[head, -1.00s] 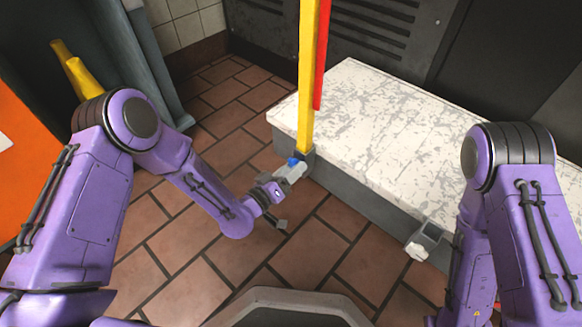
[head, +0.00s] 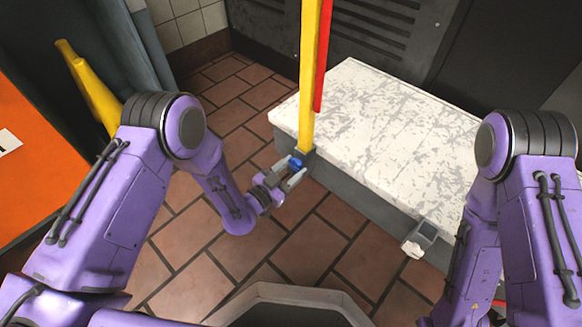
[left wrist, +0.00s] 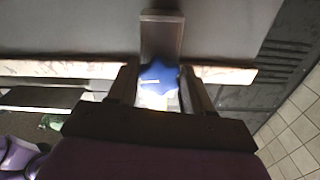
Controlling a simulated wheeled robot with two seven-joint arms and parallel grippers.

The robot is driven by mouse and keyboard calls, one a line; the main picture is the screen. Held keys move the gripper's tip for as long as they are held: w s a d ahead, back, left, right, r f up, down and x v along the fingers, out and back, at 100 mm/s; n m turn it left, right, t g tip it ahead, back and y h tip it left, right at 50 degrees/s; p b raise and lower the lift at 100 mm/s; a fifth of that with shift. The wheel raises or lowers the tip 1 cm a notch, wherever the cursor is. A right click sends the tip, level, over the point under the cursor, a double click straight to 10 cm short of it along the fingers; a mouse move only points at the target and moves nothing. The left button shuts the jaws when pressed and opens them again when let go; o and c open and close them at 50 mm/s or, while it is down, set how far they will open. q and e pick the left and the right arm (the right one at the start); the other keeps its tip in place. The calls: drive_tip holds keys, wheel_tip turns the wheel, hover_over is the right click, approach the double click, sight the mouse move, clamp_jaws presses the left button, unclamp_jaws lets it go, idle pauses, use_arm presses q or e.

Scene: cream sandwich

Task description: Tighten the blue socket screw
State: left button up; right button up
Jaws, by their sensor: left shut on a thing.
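The blue socket screw (head: 296,163) sits on the grey socket (head: 308,156) at the foot of the yellow post (head: 309,80). It is a lobed blue knob with a pale line across it in the left wrist view (left wrist: 158,77). My left gripper (head: 291,175) is at the screw, one finger on each side, shut on it. Part of the screw is hidden by the fingers in the head view. My right gripper is out of view; only its purple arm shows at the right.
A low bench with a scuffed white top (head: 375,130) stands right of the post. A second grey socket (head: 425,233) with a white knob (head: 412,250) is on its front side. A red bar (head: 323,55) runs beside the post. An orange panel (head: 30,165) is at the left. The tiled floor is clear.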

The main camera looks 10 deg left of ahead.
use_arm(q)
drive_tip(key=shift+w+a+r+m, duration=0.15)
drive_tip(key=shift+w+a+m, duration=0.05)
drive_tip(key=shift+m, duration=0.3)
idle(0.3)
drive_tip(key=o, duration=0.9)
drive_tip(key=shift+o, duration=0.7)
drive_tip(key=shift+m, duration=0.3)
drive_tip(key=shift+d, duration=0.1)
drive_tip(key=shift+s, duration=0.15)
